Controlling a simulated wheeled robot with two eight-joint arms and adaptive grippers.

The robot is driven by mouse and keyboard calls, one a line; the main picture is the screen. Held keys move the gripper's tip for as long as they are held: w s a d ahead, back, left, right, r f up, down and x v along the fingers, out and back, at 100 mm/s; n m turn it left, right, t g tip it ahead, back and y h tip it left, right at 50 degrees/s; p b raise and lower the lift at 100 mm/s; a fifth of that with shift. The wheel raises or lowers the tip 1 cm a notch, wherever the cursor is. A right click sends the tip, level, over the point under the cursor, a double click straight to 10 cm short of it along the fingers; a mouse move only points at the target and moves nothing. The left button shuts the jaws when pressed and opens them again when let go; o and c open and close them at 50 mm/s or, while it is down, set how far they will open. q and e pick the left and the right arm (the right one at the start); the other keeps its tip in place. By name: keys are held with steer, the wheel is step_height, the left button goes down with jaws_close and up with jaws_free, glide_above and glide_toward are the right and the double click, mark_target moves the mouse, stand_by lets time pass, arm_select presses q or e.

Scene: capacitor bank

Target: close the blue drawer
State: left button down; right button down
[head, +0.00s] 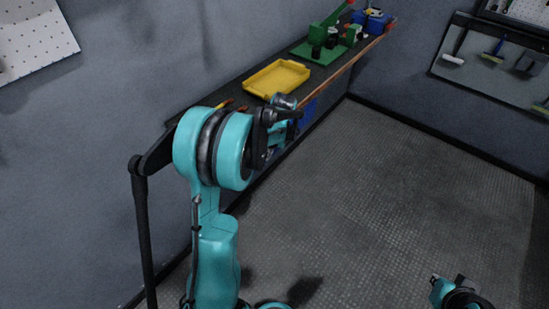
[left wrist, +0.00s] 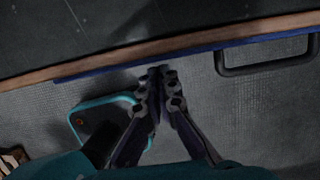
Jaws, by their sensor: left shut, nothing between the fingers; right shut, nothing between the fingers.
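The blue drawer shows in the head view as a blue panel (head: 307,112) under the workbench edge, partly hidden by my left gripper. In the left wrist view, its top edge (left wrist: 110,69) is a thin blue strip along the wooden bench edge. Its black bar handle (left wrist: 265,66) sticks out at the upper right. My left gripper (left wrist: 160,72) is shut and empty, its fingertips close to the blue strip, left of the handle; I cannot tell whether they touch. In the head view it is at the bench front (head: 287,118). My right gripper (head: 460,283) is low at the bottom right, far from the drawer.
The long workbench (head: 240,95) runs along the wall. It carries a yellow tray (head: 276,77), a green press (head: 325,40) and a blue bin (head: 372,20) at the far end. A tool board (head: 495,62) hangs at right. The grey floor (head: 400,180) is clear.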

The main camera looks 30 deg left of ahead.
arm_select(q)
steer(key=shift+a, duration=0.25)
steer(key=shift+w+a, duration=0.15)
steer(key=shift+a, duration=1.1)
steer(key=shift+r, duration=0.1)
steer(key=shift+a, duration=0.1)
